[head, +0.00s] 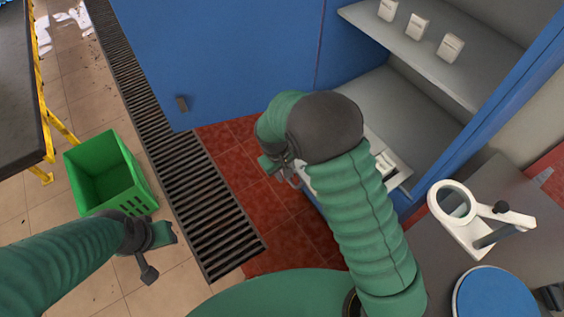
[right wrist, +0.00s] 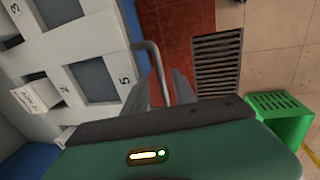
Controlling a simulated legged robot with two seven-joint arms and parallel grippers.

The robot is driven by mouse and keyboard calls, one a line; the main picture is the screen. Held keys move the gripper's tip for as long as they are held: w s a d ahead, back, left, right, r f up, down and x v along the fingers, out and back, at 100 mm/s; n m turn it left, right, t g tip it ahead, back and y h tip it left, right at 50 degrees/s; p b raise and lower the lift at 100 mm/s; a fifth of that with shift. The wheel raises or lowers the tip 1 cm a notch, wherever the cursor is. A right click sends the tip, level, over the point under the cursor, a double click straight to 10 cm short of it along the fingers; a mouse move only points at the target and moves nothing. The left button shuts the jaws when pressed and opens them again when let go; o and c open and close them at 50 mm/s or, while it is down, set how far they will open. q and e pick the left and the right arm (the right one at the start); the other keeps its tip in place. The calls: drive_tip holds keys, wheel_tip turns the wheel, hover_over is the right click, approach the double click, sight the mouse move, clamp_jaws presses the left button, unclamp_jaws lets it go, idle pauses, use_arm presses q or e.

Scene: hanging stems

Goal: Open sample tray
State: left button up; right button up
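The white sample tray (right wrist: 75,65) has square numbered slots and a paper label in the right wrist view. In the head view only part of the tray (head: 392,168) shows in the lower part of the blue cabinet, and my right arm hides the rest. A thin grey bar handle (right wrist: 154,58) stands out from the tray's front edge. My right gripper (right wrist: 166,82) is at this handle, its fingers apart with the bar between them; the gripper also shows in the head view (head: 287,176). My left gripper (head: 164,255) is open and empty, away from the cabinet.
The blue cabinet door (head: 225,60) is swung open to the left. A shelf (head: 440,75) above holds white boxes. A green crate (head: 105,170) stands on the floor left of a drain grate (head: 200,200). A grey counter with a white ringed stand (head: 470,240) is at right.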

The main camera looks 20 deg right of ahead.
wheel_tip(320, 180, up, 16)
drive_tip(key=a, duration=0.3)
drive_tip(key=shift+s+f+b, duration=0.2)
drive_tip(key=shift+s+b, duration=0.1)
drive_tip(key=shift+s, duration=0.15)
drive_tip(key=shift+d, duration=0.1)
drive_tip(key=s+d+f+m+t+y, duration=0.1)
drive_tip(key=s+d+f, duration=0.2)
drive_tip(key=s, duration=0.4)
drive_tip(key=s+d+f+m+t+y, duration=0.1)
drive_tip(key=s+d+f+m, duration=0.1)
drive_tip(key=s, duration=0.5)
drive_tip(key=shift+d+f, duration=0.55)
drive_tip(key=shift+d, duration=0.2)
drive_tip(key=shift+s, duration=0.15)
drive_tip(key=shift+d, duration=0.2)
drive_tip(key=shift+a, duration=0.1)
